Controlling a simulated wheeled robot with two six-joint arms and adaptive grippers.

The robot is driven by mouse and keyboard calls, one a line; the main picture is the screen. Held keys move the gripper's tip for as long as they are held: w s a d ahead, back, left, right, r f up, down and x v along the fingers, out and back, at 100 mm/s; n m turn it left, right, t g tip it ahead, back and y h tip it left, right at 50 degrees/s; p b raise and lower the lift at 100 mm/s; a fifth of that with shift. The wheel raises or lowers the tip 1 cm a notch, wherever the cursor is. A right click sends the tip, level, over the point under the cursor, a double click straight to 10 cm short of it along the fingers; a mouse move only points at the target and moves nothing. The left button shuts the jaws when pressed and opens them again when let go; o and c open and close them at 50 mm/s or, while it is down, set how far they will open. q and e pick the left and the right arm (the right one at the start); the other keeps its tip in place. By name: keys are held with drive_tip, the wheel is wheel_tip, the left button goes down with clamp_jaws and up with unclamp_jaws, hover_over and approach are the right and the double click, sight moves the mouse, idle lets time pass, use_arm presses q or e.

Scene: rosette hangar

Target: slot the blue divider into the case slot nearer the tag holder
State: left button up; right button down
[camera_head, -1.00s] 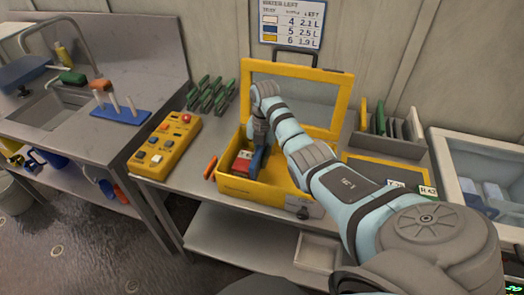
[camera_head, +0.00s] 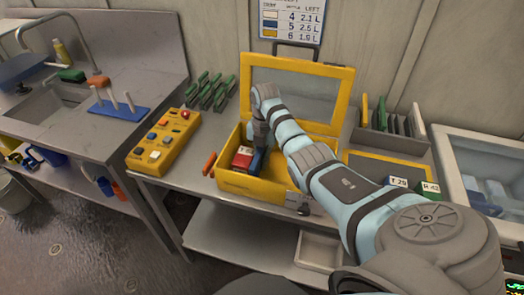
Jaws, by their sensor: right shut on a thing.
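The blue divider (camera_head: 257,161) is inside the yellow case (camera_head: 237,184), beside a red and white item (camera_head: 242,157) in its left part. My right gripper (camera_head: 258,143) reaches down into the open case and is shut on the divider's upper part. The divider looks roughly upright. The slots are hidden, so I cannot tell whether its lower edge sits in one. A small grey fitting (camera_head: 297,203) is on the case's front right corner; I cannot tell whether it is the tag holder. My left gripper is out of view.
The case's raised lid (camera_head: 347,88) stands behind my arm. A yellow button box (camera_head: 163,141) and green racks (camera_head: 210,92) are to the left. A grey divider rack (camera_head: 390,140) and labelled tags (camera_head: 398,182) are to the right. Orange sticks (camera_head: 209,164) lie beside the case.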

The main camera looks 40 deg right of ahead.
drive_tip(key=shift+f+b, duration=0.7)
drive_tip(key=shift+f, duration=0.5)
idle(0.8)
idle(0.4)
drive_tip(key=c, duration=1.7)
unclamp_jaws()
drive_tip(key=o, duration=0.4)
drive_tip(key=shift+r, duration=0.1)
